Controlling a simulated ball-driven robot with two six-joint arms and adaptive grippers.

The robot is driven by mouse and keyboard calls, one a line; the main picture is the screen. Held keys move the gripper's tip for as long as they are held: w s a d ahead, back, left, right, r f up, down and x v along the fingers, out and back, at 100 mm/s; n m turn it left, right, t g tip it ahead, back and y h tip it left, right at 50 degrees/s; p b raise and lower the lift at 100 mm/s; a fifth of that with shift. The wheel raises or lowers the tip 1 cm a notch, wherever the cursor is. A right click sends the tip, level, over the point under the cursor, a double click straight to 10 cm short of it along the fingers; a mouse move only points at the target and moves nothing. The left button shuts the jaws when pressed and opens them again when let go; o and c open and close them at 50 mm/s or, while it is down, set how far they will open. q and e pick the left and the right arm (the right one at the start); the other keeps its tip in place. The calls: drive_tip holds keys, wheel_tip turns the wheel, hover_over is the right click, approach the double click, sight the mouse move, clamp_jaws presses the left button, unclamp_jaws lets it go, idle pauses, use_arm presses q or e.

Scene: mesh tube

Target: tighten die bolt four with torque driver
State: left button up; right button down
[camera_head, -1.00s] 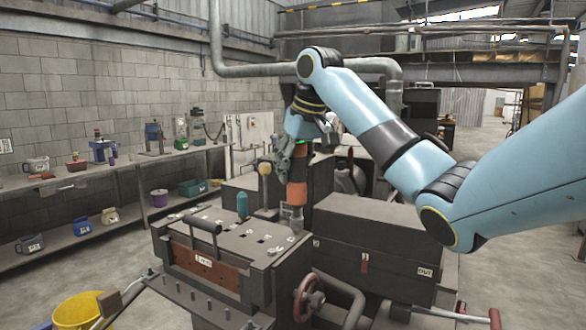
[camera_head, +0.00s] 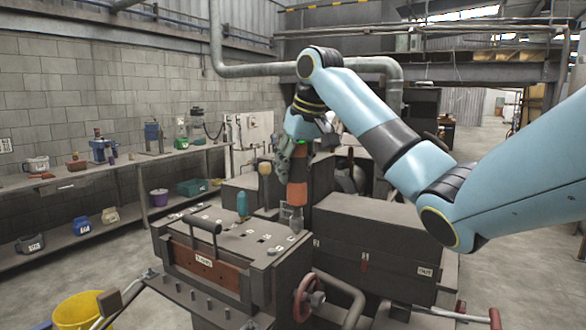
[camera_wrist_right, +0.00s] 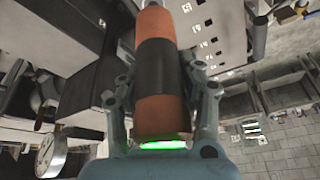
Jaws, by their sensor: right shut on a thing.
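My right gripper (camera_head: 293,158) is shut on the torque driver (camera_head: 297,194), which has an orange body with a black band. In the right wrist view the driver (camera_wrist_right: 165,62) lies between the two fingers of the gripper (camera_wrist_right: 160,84). The driver points down, its metal lower end near the back right of the die's top. The die (camera_head: 225,240) is a dark block with a row of square openings and small white labels on top. I cannot read which bolt is number four, and the driver's tip contact is unclear. My left gripper is out of view.
A teal bottle-shaped thing (camera_head: 242,204) stands on the die's back edge. A bar handle (camera_head: 202,224) rises at its front left. Dark boxes (camera_head: 370,245) stand close on the right, a red handwheel (camera_head: 308,297) in front. A yellow bucket (camera_head: 80,310) is at lower left.

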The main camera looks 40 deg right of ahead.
drive_tip(key=shift+f, duration=0.8)
idle(1.5)
drive_tip(key=shift+r, duration=0.1)
idle(0.5)
wheel_tip(320, 180, up, 6)
idle(0.8)
idle(0.9)
